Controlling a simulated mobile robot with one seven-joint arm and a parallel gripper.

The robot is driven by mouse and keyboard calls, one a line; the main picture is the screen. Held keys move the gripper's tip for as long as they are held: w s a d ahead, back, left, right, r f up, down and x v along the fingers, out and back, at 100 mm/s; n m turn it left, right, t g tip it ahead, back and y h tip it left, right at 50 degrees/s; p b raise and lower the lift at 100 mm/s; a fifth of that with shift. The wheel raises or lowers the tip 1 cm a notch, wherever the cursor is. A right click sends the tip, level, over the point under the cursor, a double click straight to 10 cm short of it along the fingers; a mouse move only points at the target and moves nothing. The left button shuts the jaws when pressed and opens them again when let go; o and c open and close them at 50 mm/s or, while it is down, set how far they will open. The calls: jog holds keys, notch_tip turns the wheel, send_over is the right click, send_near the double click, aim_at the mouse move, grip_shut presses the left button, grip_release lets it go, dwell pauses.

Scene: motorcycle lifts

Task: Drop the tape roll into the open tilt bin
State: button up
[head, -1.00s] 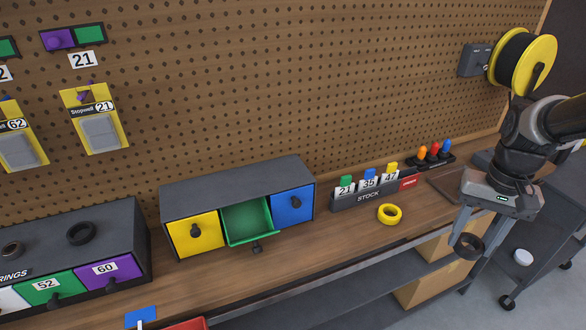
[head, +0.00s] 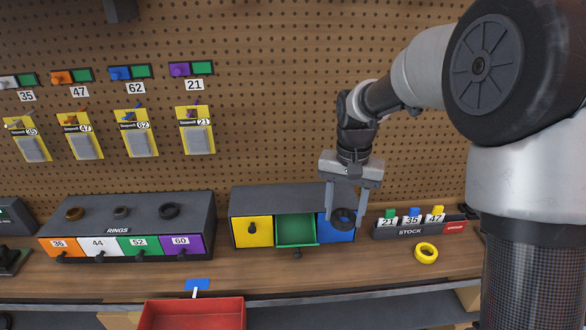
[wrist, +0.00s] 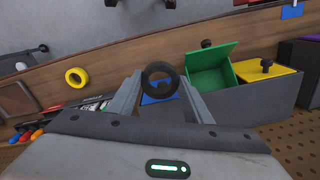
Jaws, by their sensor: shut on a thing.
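A black tape roll (head: 344,228) is held between the fingers of my gripper (head: 345,219), upright with its hole facing out. My gripper is shut on it and hangs in front of the closed blue bin (head: 324,231). The open tilt bin (head: 297,231) is green, tipped forward, and looks empty. It sits just left of my gripper in the head view. In the wrist view the roll (wrist: 160,65) is between the fingertips, and the green bin (wrist: 207,72) is to the right of it. The roll is not over the green bin.
A closed yellow bin (head: 252,232) is left of the green one. A yellow roll (head: 426,253) lies on the bench (head: 365,268), near the stock card rack (head: 409,231). A rings cabinet (head: 118,227) stands left. A red tray (head: 190,315) is at the front edge.

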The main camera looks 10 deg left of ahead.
jog(key=a+r+p, duration=0.4)
jog(key=a+r, duration=0.1)
jog(key=a, duration=0.6)
jog(key=shift+m, duration=0.4)
jog(key=f+b, duration=0.1)
jog(key=f, duration=0.1)
jog(key=s+f+b, duration=0.1)
jog(key=f+b, duration=0.1)
jog(key=shift+f+b, duration=0.3)
jog(key=shift+f, duration=0.1)
jog(key=o, duration=1.1)
jog(key=shift+o, duration=0.2)
notch_tip(320, 180, up, 17)
jog(key=shift+r+p, duration=0.2)
jog(key=shift+p, duration=0.25)
jog(key=shift+d, duration=0.1)
